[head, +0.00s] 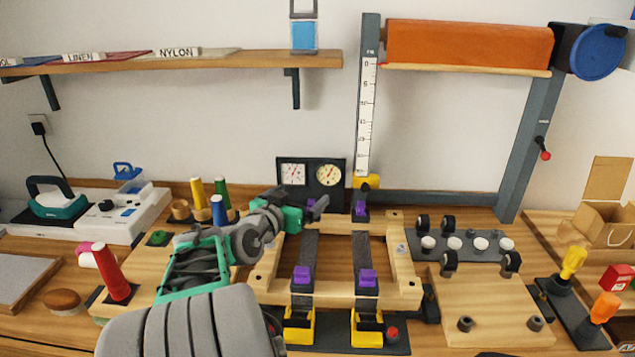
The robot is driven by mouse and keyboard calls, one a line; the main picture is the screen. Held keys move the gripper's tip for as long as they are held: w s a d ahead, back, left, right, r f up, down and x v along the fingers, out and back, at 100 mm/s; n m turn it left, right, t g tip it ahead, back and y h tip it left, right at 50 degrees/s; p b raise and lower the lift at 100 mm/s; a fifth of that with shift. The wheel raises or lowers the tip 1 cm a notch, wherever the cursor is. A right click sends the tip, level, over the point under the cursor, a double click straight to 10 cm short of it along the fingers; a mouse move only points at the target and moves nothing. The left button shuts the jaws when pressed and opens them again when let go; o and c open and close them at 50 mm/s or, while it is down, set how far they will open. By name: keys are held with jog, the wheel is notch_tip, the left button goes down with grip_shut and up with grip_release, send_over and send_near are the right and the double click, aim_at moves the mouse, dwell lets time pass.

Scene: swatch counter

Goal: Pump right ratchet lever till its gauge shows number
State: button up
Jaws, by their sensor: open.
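Two dark straps run front to back over a wooden frame (408,270). The right strap (362,245) ends at the front in a yellow and black ratchet (367,328), which I take to be the right ratchet with its lever. A matching left ratchet (299,327) stands beside it. A dark panel behind holds a left gauge (292,174) and a right gauge (326,174); their readings are too small to tell. My gripper (318,208) is open and empty near the back of the left strap, below the gauges, away from the front ratchets. My arm hides part of the frame's left side.
A red knob (392,333) sits right of the right ratchet. A black block with white knobs (455,244) and a wooden board (495,300) lie to the right.

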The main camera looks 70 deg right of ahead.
jog(key=p+x, duration=0.2)
jog(key=x, duration=0.7)
